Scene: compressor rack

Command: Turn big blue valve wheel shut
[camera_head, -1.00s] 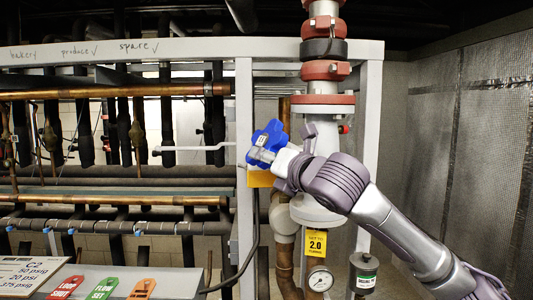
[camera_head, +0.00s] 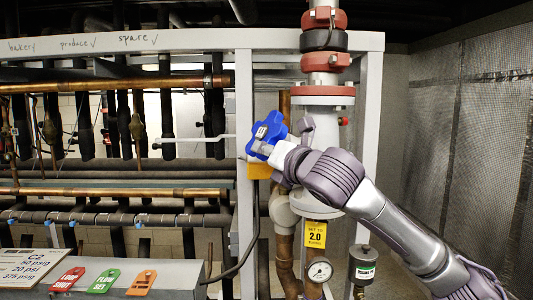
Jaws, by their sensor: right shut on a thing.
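The big blue valve wheel (camera_head: 268,131) is a lobed handwheel with a pale label at its hub, in the middle of the head view, just right of the grey upright post. My right gripper (camera_head: 264,148) reaches in from the lower right and is shut on the wheel at its lower, near side. The fingers and the gripper body hide part of the wheel's right and lower side. My left gripper is not in view.
A vertical pipe with red flanges (camera_head: 322,90) stands right behind my right arm. A yellow tag (camera_head: 315,234) and a gauge (camera_head: 320,271) hang below. Horizontal copper and black pipes fill the left. A grey box with coloured tags (camera_head: 104,281) is at lower left.

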